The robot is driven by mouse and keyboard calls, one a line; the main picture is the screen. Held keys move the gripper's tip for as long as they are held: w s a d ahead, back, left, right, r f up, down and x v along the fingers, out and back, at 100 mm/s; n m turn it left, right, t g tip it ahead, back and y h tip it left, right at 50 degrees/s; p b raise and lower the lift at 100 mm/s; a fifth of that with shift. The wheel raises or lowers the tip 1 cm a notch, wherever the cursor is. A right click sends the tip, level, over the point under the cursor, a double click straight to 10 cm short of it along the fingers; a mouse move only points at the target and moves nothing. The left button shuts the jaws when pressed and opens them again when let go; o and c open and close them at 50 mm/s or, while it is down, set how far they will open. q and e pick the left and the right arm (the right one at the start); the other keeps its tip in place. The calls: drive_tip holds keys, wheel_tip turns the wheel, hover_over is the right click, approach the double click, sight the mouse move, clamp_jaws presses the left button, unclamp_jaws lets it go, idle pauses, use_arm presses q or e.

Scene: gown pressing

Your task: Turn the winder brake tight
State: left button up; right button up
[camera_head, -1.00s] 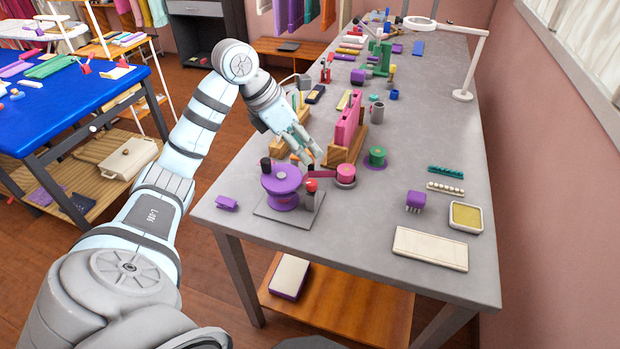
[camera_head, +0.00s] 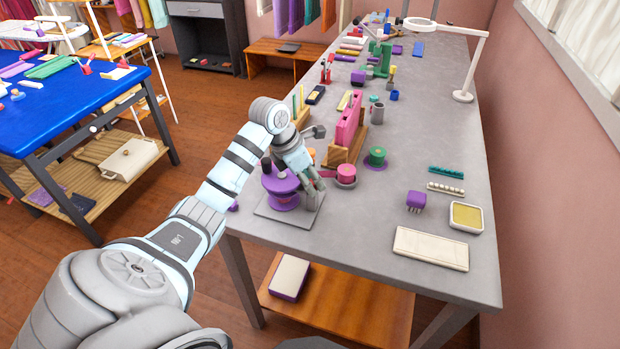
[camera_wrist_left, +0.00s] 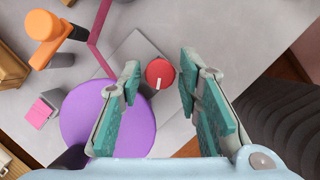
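The winder has a purple drum (camera_head: 284,203) on a flat grey base plate (camera_head: 300,221) at the near left of the grey table. In the left wrist view the purple drum (camera_wrist_left: 105,120) is at lower left. The winder's red round knob (camera_wrist_left: 159,73), with a pale mark, sits beside the drum; I take it to be the brake. My left gripper (camera_head: 316,186) is over the winder's right side and hides the knob in the head view. In the left wrist view its teal-padded fingers (camera_wrist_left: 158,66) are apart, with the knob showing between their tips. Contact is not visible. My right gripper is out of view.
A pink spool (camera_head: 346,173) and a green spool (camera_head: 377,157) stand right of the winder. Pink panels in a wooden stand (camera_head: 344,153) are behind. A cream pad (camera_head: 431,249) lies at the front right.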

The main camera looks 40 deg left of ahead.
use_arm(q)
clamp_jaws()
drive_tip(key=shift+m, duration=0.4)
drive_tip(key=shift+w+m+h+b, duration=0.1)
drive_tip(key=shift+m+h+b, duration=0.3)
drive_tip(key=shift+m+b, duration=0.45)
drive_tip(key=m+g+h+b, duration=0.1)
drive_tip(key=m, duration=0.3)
drive_tip(key=shift+a, duration=0.1)
drive_tip(key=shift+w+m+g+h+b, duration=0.1)
drive_tip(key=shift+m+g+h+b, duration=0.25)
drive_tip(key=shift+m+g, duration=1.05)
drive_tip(key=shift+m, duration=1.45)
